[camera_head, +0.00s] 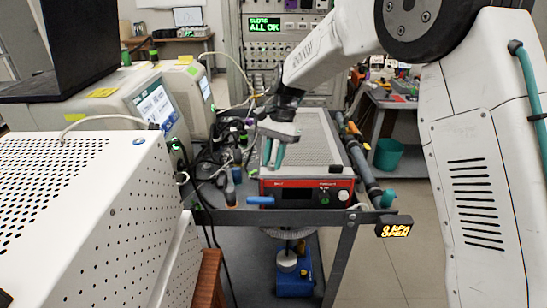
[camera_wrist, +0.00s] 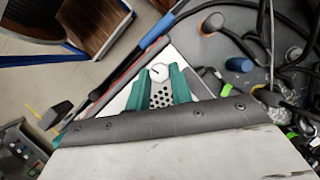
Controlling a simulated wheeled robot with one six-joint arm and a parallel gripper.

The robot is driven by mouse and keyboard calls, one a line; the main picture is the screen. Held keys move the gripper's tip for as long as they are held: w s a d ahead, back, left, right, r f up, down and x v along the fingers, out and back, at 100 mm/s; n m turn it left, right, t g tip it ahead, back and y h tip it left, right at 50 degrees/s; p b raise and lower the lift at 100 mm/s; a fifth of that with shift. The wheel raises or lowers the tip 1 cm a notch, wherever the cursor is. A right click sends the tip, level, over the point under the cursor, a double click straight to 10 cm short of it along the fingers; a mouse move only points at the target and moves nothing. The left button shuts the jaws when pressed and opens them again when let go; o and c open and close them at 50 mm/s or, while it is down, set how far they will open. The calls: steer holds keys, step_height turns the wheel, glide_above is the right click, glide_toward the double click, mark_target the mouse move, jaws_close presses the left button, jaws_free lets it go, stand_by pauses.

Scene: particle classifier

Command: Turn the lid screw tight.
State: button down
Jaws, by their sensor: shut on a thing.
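The lid screw (camera_wrist: 159,72) is a round white head with a dark slot, seen in the wrist view at the corner of a white perforated lid (camera_wrist: 161,97). My gripper (camera_wrist: 160,71) has its two teal fingers on either side of the screw head, shut on it. In the head view my gripper (camera_head: 272,158) points down at the front left of the perforated lid (camera_head: 313,135) of a red-fronted box (camera_head: 300,192). The screw is hidden there behind the fingers.
The box stands on a grey cart (camera_head: 345,216). Cables and bottles crowd its left side, with a blue-handled tool (camera_head: 261,201) at the front edge. A pipe (camera_head: 362,165) runs along the right. A white perforated cabinet (camera_head: 85,200) stands at the left.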

stand_by(0.4)
steer(key=c, duration=1.2)
jaws_free()
steer(key=shift+c, duration=0.2)
steer(key=v, duration=0.8)
steer(key=shift+s, duration=0.1)
